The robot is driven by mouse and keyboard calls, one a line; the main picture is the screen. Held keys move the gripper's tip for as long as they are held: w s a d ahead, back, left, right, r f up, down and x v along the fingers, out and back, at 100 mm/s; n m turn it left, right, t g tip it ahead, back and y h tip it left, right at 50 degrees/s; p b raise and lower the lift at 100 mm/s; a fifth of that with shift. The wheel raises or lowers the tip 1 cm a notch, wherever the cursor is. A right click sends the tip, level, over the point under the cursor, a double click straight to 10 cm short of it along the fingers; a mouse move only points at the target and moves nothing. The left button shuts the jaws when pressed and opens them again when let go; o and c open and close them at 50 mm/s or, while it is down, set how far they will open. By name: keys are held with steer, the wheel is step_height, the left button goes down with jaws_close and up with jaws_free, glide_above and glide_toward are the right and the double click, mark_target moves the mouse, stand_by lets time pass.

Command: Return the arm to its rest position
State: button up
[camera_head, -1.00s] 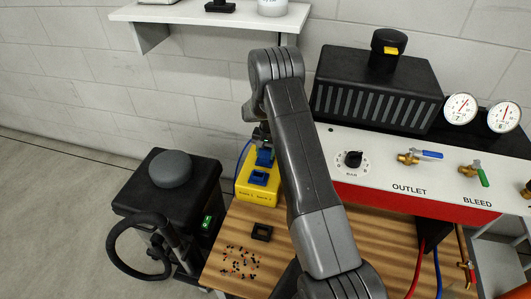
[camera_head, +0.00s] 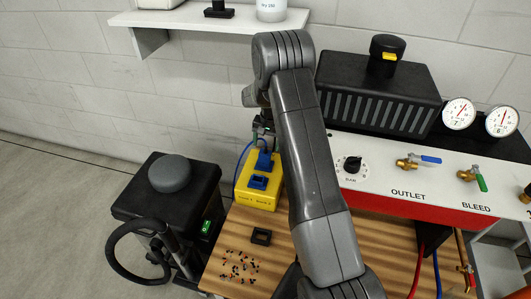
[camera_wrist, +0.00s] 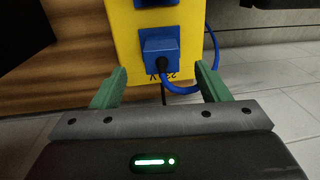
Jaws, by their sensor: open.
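My gripper (camera_wrist: 162,84) is open, its two green fingers apart with nothing between the tips. In the head view my arm reaches across the bench, and the gripper (camera_head: 263,130) is partly hidden behind it, above the back of the yellow socket box (camera_head: 257,194). The wrist view shows the yellow box (camera_wrist: 124,45) beyond the fingers. A blue plug (camera_wrist: 162,52) with a blue cable sits at a socket on its face. The fingers are apart from the plug.
A wooden bench (camera_head: 310,240) holds a small black square part (camera_head: 261,236) and scattered small bits (camera_head: 239,266). A red and white panel (camera_head: 380,177) with valves stands right. A white shelf (camera_head: 180,18) hangs above. A black unit (camera_head: 165,190) with a hose stands left.

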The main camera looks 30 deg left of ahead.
mark_target(265, 154)
steer(key=r, duration=0.5)
steer(key=shift+w+d+r, duration=0.1)
steer(key=shift+d+r, duration=0.1)
steer(key=shift+d, duration=0.05)
steer(key=f, duration=0.4)
steer(key=a+f, duration=0.1)
steer(key=f, duration=0.8)
steer(key=shift+s+a+f, duration=0.15)
steer(key=shift+s+f, duration=0.05)
steer(key=shift+f, duration=0.1)
steer(key=shift+f+b, duration=0.1)
steer(key=shift+b, duration=0.2)
